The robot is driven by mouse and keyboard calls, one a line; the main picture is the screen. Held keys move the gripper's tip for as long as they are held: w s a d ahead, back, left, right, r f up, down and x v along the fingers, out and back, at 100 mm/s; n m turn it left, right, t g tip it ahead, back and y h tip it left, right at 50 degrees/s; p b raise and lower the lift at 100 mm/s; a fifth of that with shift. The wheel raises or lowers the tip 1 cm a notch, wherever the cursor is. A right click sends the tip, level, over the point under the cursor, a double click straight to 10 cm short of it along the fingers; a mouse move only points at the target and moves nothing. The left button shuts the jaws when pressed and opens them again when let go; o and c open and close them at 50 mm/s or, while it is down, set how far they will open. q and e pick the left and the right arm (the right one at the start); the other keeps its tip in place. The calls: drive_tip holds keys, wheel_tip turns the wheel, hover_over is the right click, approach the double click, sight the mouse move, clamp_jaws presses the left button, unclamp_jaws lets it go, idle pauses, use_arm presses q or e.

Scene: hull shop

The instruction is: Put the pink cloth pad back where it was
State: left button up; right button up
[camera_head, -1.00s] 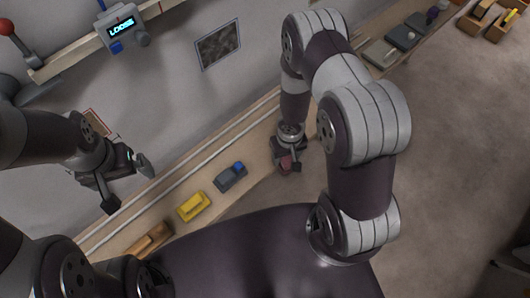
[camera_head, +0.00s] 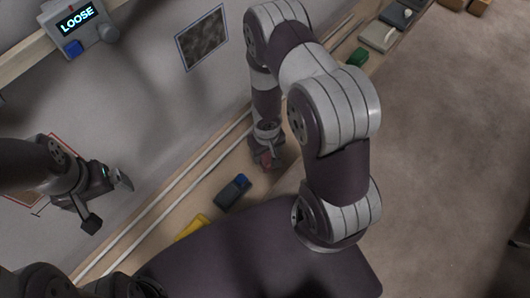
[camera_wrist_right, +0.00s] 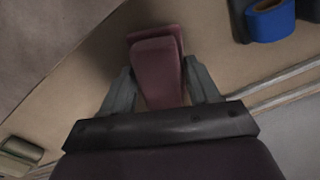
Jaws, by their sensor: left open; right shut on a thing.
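The pink cloth pad (camera_wrist_right: 156,68) sits between the two fingers of my right gripper (camera_wrist_right: 160,88), which is shut on it. In the head view the pad (camera_head: 266,160) is a small dark pink patch below my right gripper (camera_head: 267,153), over the wooden shelf (camera_head: 208,178). I cannot tell whether the pad touches the shelf. My left gripper (camera_head: 107,202) is open and empty, in front of the wall at the left and apart from the shelf.
A dark block with a blue part (camera_head: 233,192) lies on the shelf left of the pad. A yellow item (camera_head: 192,227) lies nearer. A device reading LOOSE (camera_head: 78,25) is at top left.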

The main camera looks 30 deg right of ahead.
drive_tip(key=shift+s+f, duration=0.1)
drive_tip(key=shift+f, duration=0.05)
drive_tip(key=o, duration=1.1)
drive_tip(key=shift+c, duration=0.2)
wheel_tip(320, 180, up, 22)
drive_tip(key=w+d+t+h+p, duration=0.1)
drive_tip(key=w+p, duration=0.1)
drive_tip(key=p, duration=0.5)
drive_tip(key=s+a+r+y, duration=0.1)
drive_tip(key=s+a+r, duration=0.2)
drive_tip(key=s+r, duration=0.3)
wheel_tip(320, 180, up, 4)
drive_tip(key=shift+a+f, duration=0.1)
drive_tip(key=shift+a, duration=0.1)
